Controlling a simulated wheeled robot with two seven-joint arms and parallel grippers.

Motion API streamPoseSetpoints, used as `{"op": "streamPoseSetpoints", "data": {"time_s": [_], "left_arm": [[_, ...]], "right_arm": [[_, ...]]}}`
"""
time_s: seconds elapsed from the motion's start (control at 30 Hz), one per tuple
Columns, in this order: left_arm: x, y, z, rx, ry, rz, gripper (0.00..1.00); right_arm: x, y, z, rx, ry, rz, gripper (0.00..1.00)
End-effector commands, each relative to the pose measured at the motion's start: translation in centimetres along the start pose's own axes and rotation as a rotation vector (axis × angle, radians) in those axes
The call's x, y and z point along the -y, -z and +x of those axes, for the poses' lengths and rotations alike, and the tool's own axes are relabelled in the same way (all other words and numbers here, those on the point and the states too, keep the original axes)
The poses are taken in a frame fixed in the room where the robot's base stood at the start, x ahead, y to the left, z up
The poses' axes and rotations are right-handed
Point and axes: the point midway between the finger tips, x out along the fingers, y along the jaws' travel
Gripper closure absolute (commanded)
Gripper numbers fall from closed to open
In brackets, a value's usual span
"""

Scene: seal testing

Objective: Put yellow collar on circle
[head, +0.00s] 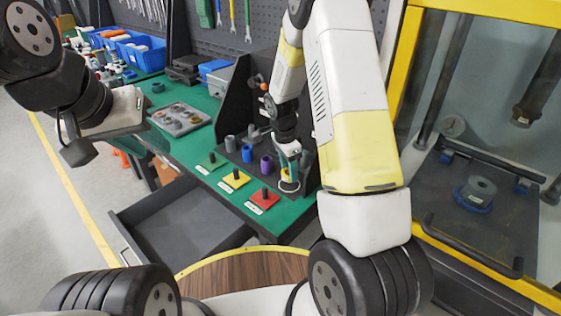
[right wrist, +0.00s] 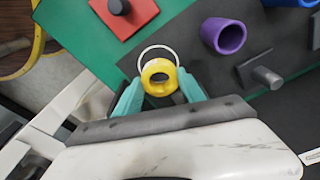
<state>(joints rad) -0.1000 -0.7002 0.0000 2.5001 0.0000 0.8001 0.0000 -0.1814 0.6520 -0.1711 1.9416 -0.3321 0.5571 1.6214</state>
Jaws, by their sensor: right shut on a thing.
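The yellow collar (right wrist: 149,70) is a short open ring between the teal fingertips of my right gripper (right wrist: 160,87), which is shut on it. The white circle (right wrist: 157,47) is a thin outline on the dark board. In the right wrist view the collar overlaps the lower part of the circle, whose upper arc shows beyond it. I cannot tell whether the collar touches the board. In the head view my right gripper (head: 289,160) points down over the circle (head: 289,188). My left gripper (head: 80,152) hangs at the left, away from the board; its jaws cannot be made out.
The purple collar (right wrist: 228,37) and blue collar (head: 247,154) stand near the circle, with a grey peg block (right wrist: 267,77). Red (head: 263,201), yellow (head: 235,180) and green (head: 212,162) peg plates line the green bench. An open drawer (head: 185,220) lies below.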

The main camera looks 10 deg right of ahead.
Motion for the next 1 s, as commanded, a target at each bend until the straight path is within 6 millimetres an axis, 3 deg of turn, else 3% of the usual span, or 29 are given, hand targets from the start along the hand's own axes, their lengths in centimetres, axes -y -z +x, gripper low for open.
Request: {"op": "streamPoseSetpoints", "data": {"time_s": [0.2, 0.57, 0.6, 0.67, 1.0], "left_arm": [[0.0, 0.0, 0.0, 0.000, 0.000, 0.000, 0.67], [0.0, 0.0, 0.0, 0.000, 0.000, 0.000, 0.67], [0.0, 0.0, 0.0, 0.000, 0.000, 0.000, 0.67], [0.0, 0.0, 0.0, 0.000, 0.000, 0.000, 0.67], [0.0, 0.0, 0.0, 0.000, 0.000, 0.000, 0.67]], "right_arm": [[-0.1, -0.4, 3.0, 0.001, -0.003, -0.001, 1.00], [0.0, -0.5, 3.4, 0.000, -0.002, -0.001, 1.00], [-0.1, -0.4, 3.3, 0.000, -0.002, -0.001, 0.45], [-0.1, -0.4, 3.3, 0.000, -0.002, -0.001, 0.34], [0.0, -0.4, 3.2, 0.000, -0.001, 0.000, 0.31]]}}
